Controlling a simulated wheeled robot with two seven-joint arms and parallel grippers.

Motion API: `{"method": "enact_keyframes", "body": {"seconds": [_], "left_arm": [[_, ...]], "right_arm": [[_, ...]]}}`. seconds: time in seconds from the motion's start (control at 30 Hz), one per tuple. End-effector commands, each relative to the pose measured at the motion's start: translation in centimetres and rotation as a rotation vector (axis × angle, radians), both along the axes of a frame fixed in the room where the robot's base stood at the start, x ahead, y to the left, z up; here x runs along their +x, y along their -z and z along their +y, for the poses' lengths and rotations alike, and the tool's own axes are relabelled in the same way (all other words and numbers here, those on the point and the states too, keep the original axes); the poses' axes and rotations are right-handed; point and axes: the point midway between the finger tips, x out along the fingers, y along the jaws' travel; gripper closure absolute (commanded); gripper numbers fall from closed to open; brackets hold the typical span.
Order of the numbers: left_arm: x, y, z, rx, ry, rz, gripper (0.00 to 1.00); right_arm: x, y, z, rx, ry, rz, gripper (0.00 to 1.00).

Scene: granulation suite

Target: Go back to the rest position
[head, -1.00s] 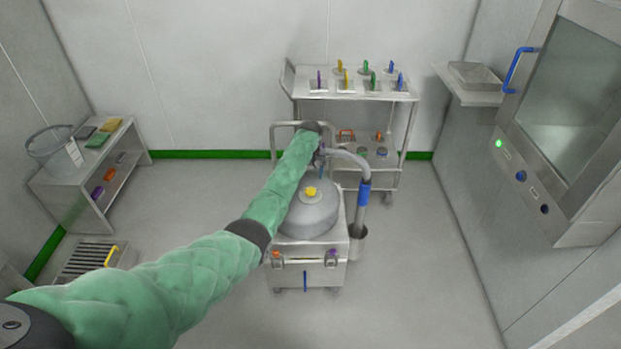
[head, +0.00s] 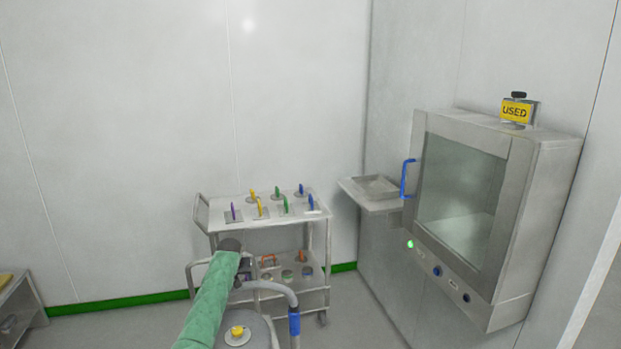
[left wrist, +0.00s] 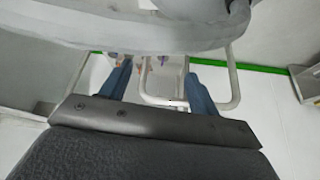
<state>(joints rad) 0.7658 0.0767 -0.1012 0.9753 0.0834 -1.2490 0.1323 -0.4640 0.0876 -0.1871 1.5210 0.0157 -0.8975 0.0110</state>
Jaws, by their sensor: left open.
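My left arm, in a green sleeve, reaches up from the bottom of the head view. A bent metal rail (left wrist: 235,85) shows past the fingers, and a large blurred grey curved part fills the top. My right gripper is in neither view.
The unit's round lid with a yellow knob (head: 238,335) is beside my arm. Behind stands a steel trolley (head: 265,228) with coloured-handled pieces. A wall shelf (head: 370,193) and a glass-fronted cabinet (head: 465,190) with a blue handle and "USED" sign (head: 517,111) are at right.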

Motion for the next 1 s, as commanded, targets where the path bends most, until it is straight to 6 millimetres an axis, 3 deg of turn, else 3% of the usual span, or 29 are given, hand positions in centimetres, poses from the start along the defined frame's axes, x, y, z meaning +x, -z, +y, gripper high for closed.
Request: {"method": "enact_keyframes", "body": {"seconds": [0.1, 0.27, 0.37, 0.53, 0.67, 1.0], "left_arm": [[1.1, -3.0, -0.7, 0.029, 0.043, -0.122, 0.39], [0.1, -2.9, -1.6, 0.063, 0.091, -0.222, 0.39], [-1.0, -1.8, -2.1, 0.077, 0.114, -0.257, 0.39], [-4.2, 1.7, -3.1, 0.095, 0.149, -0.294, 0.39], [-7.8, 5.7, -4.0, 0.106, 0.177, -0.305, 0.39], [-19.7, 17.1, -5.9, 0.101, 0.22, -0.253, 0.39]], "right_arm": [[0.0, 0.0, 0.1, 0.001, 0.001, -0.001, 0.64], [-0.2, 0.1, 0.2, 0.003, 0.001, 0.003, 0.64], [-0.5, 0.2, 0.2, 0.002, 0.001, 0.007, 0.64], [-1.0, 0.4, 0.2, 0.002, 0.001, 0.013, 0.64], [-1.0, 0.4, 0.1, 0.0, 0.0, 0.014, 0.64], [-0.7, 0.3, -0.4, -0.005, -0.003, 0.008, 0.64]]}}
